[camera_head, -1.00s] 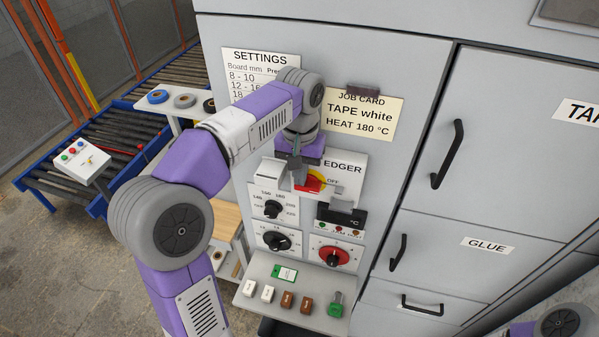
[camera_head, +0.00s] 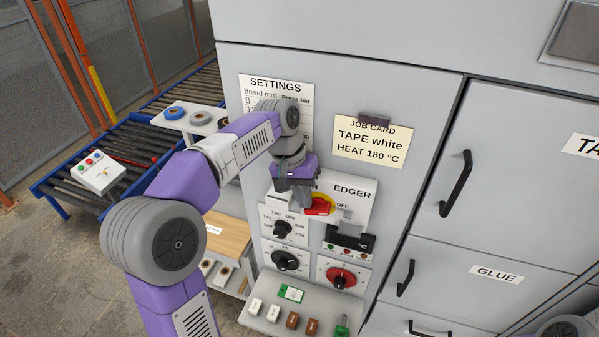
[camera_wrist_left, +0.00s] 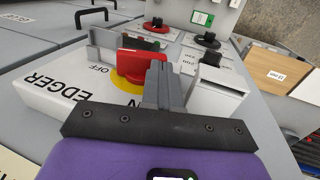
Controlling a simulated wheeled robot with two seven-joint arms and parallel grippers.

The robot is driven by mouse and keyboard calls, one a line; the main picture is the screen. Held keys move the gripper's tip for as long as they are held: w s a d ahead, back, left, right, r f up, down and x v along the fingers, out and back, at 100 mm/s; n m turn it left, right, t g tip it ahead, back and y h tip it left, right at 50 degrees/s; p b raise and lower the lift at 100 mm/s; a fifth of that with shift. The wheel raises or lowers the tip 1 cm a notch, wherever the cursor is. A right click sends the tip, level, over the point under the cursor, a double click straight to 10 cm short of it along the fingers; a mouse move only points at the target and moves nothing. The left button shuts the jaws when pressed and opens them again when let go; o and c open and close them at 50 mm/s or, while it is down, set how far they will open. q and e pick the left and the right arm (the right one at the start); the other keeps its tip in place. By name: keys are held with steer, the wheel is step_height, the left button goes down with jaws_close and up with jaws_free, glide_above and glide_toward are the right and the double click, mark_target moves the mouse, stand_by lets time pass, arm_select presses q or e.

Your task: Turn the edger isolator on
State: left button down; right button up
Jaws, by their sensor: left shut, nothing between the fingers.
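The edger isolator is a red handle (camera_head: 320,206) on a yellow disc, on a white EDGER plate (camera_head: 352,190) on the grey cabinet. It also shows in the left wrist view as a red handle (camera_wrist_left: 142,65), with OFF and part of ON lettered around it. My left gripper (camera_head: 304,205) is shut and empty, with its fingers just left of the red handle in the head view. In the left wrist view its fingertips (camera_wrist_left: 158,70) are right beside the handle; whether they touch it I cannot tell. My right gripper is out of view.
Black knobs (camera_head: 284,229) and another red dial (camera_head: 341,278) sit below the isolator. A shelf (camera_head: 262,322) holds a green tag (camera_head: 291,293) and several small blocks. A job card (camera_head: 372,143) hangs above right. A roller conveyor (camera_head: 70,188) stands at left.

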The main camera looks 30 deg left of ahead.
arm_select(q)
steer(key=p+v, duration=0.4)
steer(key=v, duration=0.9)
steer(key=shift+s+a+r, duration=0.2)
steer(key=shift+a+r, duration=0.05)
steer(key=shift+a, duration=0.15)
steer(key=shift+f, duration=0.1)
